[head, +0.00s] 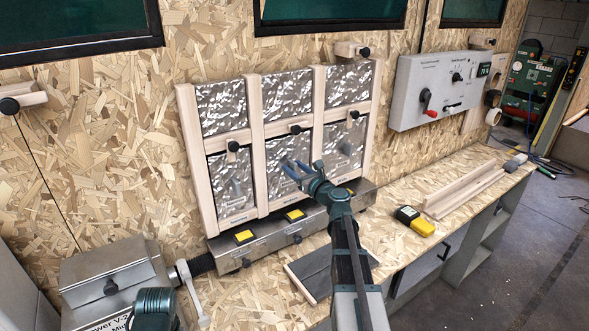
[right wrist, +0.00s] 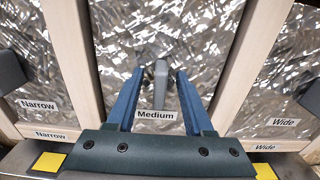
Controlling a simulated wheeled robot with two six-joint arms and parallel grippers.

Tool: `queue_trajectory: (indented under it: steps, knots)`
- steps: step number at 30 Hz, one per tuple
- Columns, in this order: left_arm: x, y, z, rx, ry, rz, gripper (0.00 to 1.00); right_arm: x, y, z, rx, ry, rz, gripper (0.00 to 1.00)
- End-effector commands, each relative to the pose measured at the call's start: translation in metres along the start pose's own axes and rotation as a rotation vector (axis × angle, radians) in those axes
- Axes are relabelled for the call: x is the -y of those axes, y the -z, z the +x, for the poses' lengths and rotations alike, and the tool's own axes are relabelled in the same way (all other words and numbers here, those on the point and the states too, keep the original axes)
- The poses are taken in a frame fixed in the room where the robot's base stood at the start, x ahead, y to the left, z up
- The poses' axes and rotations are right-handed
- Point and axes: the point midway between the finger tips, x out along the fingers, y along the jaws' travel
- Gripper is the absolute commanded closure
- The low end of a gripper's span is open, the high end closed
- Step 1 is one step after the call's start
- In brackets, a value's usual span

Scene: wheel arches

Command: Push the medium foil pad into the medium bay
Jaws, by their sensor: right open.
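The medium foil pad (head: 283,150) is a crinkled silver panel in the lower middle of a pale wooden frame. In the right wrist view its surface (right wrist: 205,45) carries a "Medium" label and a grey upright handle (right wrist: 161,75). The medium bay is the middle space between the frame's two inner posts; how deep the pad sits in it I cannot tell. My right gripper (head: 303,168) is open in front of the pad. In the right wrist view its blue fingers (right wrist: 160,74) stand either side of the handle, apart from it. My left gripper's fingers are not shown.
Similar foil panels marked Narrow (right wrist: 32,55) and Wide (right wrist: 288,70) flank it. A metal ledge with yellow labels (head: 295,215) runs below. A grey control box (head: 437,90) hangs right. A yellow meter (head: 415,220) and wood strips (head: 463,190) lie on the bench.

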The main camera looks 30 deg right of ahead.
Motion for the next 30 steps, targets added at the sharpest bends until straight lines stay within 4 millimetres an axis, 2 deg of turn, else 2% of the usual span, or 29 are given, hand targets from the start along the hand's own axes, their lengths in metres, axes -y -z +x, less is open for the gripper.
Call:
queue_trajectory:
  steps: [4, 7, 15, 21, 24, 30]
  knots:
    - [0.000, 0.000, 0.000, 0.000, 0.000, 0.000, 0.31, 0.000, 0.000, -0.004, 0.000, 0.000, 0.000, 0.48]
    - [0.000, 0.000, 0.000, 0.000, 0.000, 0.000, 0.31, -0.001, 0.000, -0.018, 0.000, 0.002, 0.000, 0.48]
    - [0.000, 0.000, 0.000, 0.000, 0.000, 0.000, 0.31, -0.001, 0.000, -0.076, 0.000, 0.004, 0.000, 0.48]
    - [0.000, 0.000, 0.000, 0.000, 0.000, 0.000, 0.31, -0.002, 0.000, -0.113, 0.000, 0.002, 0.000, 0.48]
    - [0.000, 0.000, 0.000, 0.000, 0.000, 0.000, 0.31, -0.001, 0.000, -0.125, 0.000, 0.003, 0.000, 0.48]
    - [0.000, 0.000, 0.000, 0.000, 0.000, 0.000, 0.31, 0.000, 0.000, -0.137, 0.000, 0.001, 0.000, 0.48]
